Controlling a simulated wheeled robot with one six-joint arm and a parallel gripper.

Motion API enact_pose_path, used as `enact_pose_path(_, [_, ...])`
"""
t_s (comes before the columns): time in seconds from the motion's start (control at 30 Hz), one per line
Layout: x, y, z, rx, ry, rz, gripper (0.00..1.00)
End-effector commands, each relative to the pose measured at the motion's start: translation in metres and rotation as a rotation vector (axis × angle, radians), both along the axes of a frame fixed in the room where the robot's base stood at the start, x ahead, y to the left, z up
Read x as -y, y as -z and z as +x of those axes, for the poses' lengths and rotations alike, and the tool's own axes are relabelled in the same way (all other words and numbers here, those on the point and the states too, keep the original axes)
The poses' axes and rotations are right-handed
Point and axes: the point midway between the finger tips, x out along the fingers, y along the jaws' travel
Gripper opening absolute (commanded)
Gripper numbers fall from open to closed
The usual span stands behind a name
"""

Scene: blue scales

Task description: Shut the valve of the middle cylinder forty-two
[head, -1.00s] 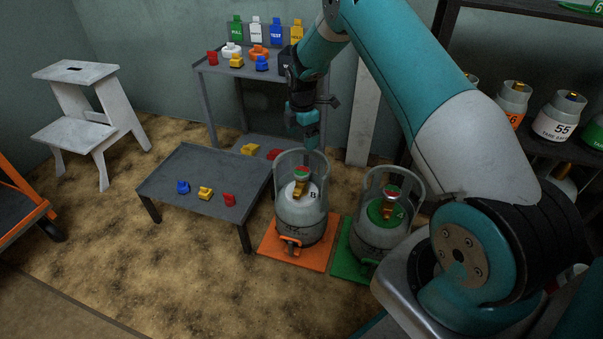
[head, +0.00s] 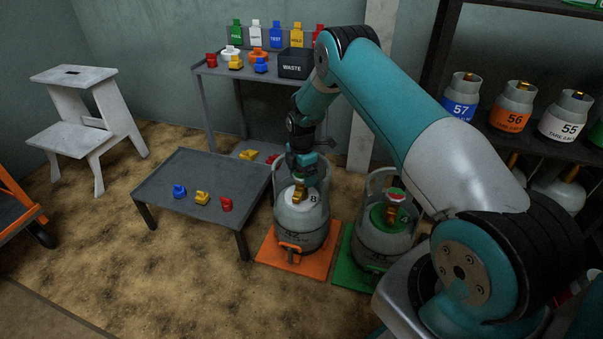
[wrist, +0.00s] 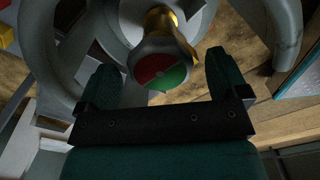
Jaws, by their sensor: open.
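A grey cylinder (head: 300,228) with a white top marked with a letter or digit stands on the orange mat. Its brass valve (head: 299,195) is under my gripper (head: 302,176); the knob's top is hidden there. In the wrist view the red-and-green knob (wrist: 163,72) lies between the fingers of my gripper (wrist: 162,78), which is open with gaps showing on both sides. A second cylinder (head: 383,238) with a green top and a red-and-green knob (head: 396,194) stands to the right. I cannot read forty-two on either cylinder.
The cylinder's guard collar (wrist: 285,35) rises close around the valve. A low grey table (head: 170,170) with several coloured pieces stands left. A black waste box (head: 295,63) sits on the bench behind. Shelved cylinders (head: 513,105) are at right.

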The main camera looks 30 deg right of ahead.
Motion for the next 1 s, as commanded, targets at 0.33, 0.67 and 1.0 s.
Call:
enact_pose_path(0.33, [0.0000,-0.0004,-0.0001,0.000,0.000,0.000,0.43])
enact_pose_path(0.67, [0.0000,-0.0016,0.0000,0.000,0.059,0.000,0.43])
enact_pose_path(1.0, [-0.0001,-0.0026,0.0000,-0.001,0.307,0.000,0.43])
